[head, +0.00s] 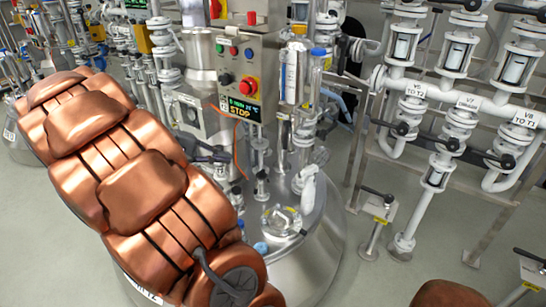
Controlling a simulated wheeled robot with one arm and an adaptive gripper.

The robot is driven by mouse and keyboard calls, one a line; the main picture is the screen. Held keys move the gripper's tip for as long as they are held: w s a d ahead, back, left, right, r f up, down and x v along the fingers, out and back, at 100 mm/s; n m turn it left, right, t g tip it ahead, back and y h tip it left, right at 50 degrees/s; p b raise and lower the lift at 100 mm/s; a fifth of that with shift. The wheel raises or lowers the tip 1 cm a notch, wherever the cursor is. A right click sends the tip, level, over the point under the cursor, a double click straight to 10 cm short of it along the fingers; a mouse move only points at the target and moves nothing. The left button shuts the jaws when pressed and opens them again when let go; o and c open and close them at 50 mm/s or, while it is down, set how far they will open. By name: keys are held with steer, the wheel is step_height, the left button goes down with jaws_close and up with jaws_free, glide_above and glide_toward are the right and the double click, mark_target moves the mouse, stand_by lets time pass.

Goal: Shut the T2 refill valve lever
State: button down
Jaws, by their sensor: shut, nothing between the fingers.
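On the white pipe rack at the right, a label (415,91) reads "V5 TO T2". A black lever handle (388,125) sticks out roughly level below it. No label that I can read says "refill", so I cannot tell for sure which lever is the T2 refill one. A low floor-standing valve with a tag (379,208) has another black lever (376,193); its tag is too small to read. My copper-coloured arm crosses the left of the head view, and a further copper part shows at the bottom edge. My gripper is not in view.
More valves on the rack carry labels V7 (467,101) and "V8 TO T1" (525,117). A steel reactor vessel (318,240) with a control box showing "STOP" (240,110) fills the centre. Another low tagged valve (531,271) stands at bottom right. Grey floor (345,285) is clear between.

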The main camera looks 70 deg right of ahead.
steer(key=w+d+f+m+g+h+b, duration=0.1)
steer(key=w+d+f+g+h+b, duration=0.15)
steer(key=d+f+b, duration=0.4)
steer(key=w+d+f+m+g+h+b, duration=0.2)
steer(key=w+d+f+b, duration=0.15)
steer(key=d, duration=0.55)
glide_toward(286, 136)
steer(key=s+d+f, duration=0.2)
steer(key=d, duration=0.4)
steer(key=shift+s+a+f, duration=0.15)
steer(key=shift+s+f, duration=0.1)
steer(key=shift+s, duration=0.45)
